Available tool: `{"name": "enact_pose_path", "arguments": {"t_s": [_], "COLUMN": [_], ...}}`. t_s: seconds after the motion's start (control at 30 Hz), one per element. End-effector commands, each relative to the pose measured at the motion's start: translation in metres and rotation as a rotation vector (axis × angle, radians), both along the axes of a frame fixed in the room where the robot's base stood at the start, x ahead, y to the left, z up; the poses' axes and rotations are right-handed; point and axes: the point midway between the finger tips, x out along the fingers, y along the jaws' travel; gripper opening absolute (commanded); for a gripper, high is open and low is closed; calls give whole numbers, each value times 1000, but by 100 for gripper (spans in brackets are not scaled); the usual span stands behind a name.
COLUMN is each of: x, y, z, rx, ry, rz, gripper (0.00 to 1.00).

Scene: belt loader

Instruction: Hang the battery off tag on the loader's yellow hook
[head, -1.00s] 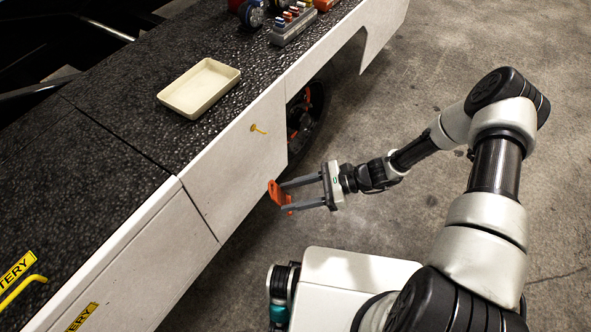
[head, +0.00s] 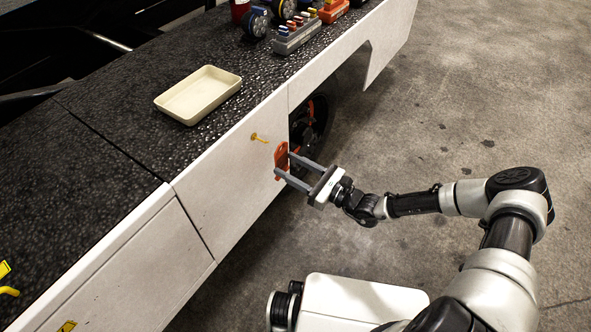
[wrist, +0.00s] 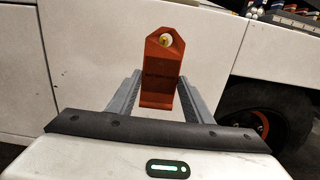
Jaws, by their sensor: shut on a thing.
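The orange-red battery off tag (head: 281,160) is held upright between the fingertips of my gripper (head: 284,168), close to the loader's white side panel. The yellow hook (head: 259,138) sticks out of that panel, a little above and left of the tag in the head view. In the wrist view the tag (wrist: 160,75) stands between my gripper's two grey fingers (wrist: 158,100). Its hole near the top shows a pale, yellowish round spot, which appears to be the hook's end (wrist: 166,41) seen through the hole. I cannot tell whether the hook is inside the hole or behind it.
A cream tray (head: 198,95) lies on the loader's black textured top. Several tools and a grey rack (head: 296,37) stand farther back. A dark wheel (head: 312,122) sits in the opening right of the panel. The concrete floor on the right is clear.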

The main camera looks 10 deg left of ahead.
Motion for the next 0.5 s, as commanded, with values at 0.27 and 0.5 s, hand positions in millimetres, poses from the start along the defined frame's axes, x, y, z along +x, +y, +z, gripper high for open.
{"name": "enact_pose_path", "arguments": {"t_s": [0.27,0.5], "x": [6,12], "y": [16,30], "z": [-3,-4], "rx": [1,0], "ry": [0,-1], "rz": [1,2], "gripper": [24,24]}}
